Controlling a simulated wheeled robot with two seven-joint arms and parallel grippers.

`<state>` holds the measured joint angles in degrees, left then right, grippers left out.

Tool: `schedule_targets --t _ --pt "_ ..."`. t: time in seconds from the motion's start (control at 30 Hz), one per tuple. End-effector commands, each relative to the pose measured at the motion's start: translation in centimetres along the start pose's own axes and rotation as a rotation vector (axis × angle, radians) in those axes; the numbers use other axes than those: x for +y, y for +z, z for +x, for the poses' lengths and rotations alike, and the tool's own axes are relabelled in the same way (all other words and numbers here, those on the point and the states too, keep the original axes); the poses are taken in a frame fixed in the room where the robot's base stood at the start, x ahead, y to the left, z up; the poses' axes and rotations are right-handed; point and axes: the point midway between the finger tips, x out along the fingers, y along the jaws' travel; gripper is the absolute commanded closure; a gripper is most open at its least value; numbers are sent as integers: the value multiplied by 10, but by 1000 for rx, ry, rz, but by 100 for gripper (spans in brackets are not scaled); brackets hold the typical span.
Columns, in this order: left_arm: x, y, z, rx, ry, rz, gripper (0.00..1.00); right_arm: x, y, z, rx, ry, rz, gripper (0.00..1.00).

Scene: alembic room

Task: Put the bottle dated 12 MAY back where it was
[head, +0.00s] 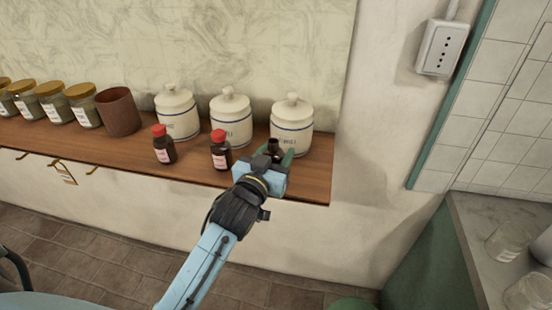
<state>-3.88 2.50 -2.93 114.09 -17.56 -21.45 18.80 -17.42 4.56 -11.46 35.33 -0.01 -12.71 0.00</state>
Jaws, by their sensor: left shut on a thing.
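My left gripper (275,159) is at the right end of the wooden shelf, shut on a dark brown bottle (273,146). Only the bottle's dark neck and top show, with no red cap visible. Its lower part and any label are hidden behind the gripper. I cannot tell whether it touches the shelf. Two brown bottles with red caps stand to the left: one bottle (164,149) farther left and one bottle (221,154) closer to my gripper. Both have pale labels, too small to read here. My right gripper is not in view.
The shelf (200,174) also carries three white lidded jars (178,116), (230,122), (292,128) behind the bottles. A brown cylinder (118,112) and several gold-lidded jars (53,106) stand farther left. A marble counter (490,250) with glassware is at the right.

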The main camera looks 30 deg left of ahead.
Motion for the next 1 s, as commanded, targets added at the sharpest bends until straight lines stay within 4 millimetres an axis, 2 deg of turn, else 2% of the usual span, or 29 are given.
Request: schedule_targets --t 0.03,0.13,0.47,0.5,0.63,0.67,1.0 --pt "0 7 0 -1 0 0 82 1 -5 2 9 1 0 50" --pt "0 11 0 1 0 1 82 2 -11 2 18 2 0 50" --pt "0 14 0 2 0 0 82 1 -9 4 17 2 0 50" --pt "0 14 0 1 0 0 53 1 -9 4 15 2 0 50" --pt "0 14 0 1 0 1 36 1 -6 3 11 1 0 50" --pt "0 14 0 1 0 1 33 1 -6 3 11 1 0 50" --pt "0 8 0 2 0 1 33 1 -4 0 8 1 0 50"
